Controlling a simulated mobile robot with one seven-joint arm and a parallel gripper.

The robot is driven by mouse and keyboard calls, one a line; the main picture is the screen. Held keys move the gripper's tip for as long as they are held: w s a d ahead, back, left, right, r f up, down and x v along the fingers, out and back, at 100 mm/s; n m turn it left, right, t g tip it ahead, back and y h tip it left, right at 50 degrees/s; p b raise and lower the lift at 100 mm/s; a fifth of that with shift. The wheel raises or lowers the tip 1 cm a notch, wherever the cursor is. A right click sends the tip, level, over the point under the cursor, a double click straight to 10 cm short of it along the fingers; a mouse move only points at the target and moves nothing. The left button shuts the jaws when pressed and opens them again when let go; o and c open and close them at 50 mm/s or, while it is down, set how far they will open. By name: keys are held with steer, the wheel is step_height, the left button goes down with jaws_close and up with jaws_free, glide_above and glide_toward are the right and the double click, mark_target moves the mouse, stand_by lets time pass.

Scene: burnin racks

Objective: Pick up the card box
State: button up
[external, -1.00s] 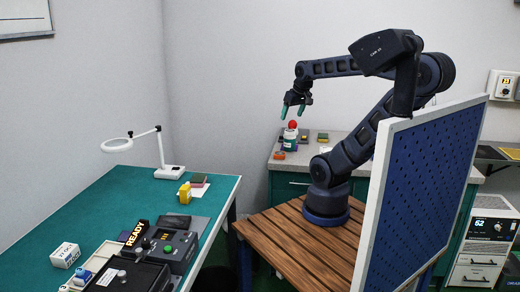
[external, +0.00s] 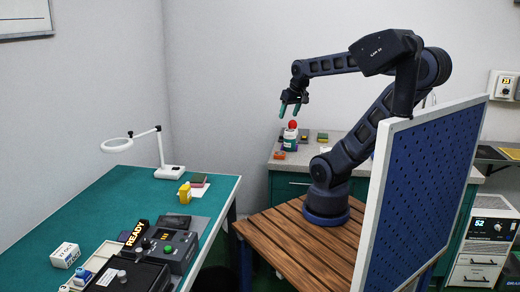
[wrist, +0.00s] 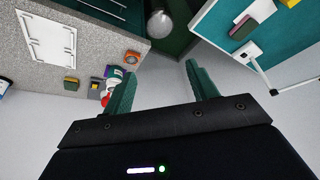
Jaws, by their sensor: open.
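A small white box with dark print (external: 65,255), which looks like the card box, sits on the green table (external: 88,205) at its near left, beside the black equipment. I cannot make it out in the wrist view. My gripper (external: 290,110) is high in the air above the grey counter, far to the right of the box. Its two green fingers are apart and empty, pointing down. They also show in the wrist view (wrist: 159,72), with only floor between them.
A black device with a READY sign (external: 135,234) stands near the box. A red-capped bottle (external: 291,141) is on the counter below my gripper. A blue pegboard (external: 425,190) stands at right.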

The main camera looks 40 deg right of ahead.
steer(key=w+a+f+m+g, duration=0.1)
steer(key=w+a+m+g, duration=0.1)
steer(key=w+a, duration=0.75)
steer(key=m+g, duration=0.2)
steer(key=m, duration=0.4)
glide_above(185, 187)
steer(key=f, duration=1.9)
steer(key=shift+d+f, duration=0.2)
steer(key=shift+d, duration=0.15)
steer(key=shift+a+f, duration=0.2)
steer(key=shift+f, duration=0.05)
steer(key=shift+s+a+f, duration=0.1)
steer(key=shift+f, duration=0.25)
step_height(185, 187, down, 5)
steer(key=shift+a+f, duration=0.2)
steer(key=shift+f, duration=2.35)
steer(key=c, duration=1.1)
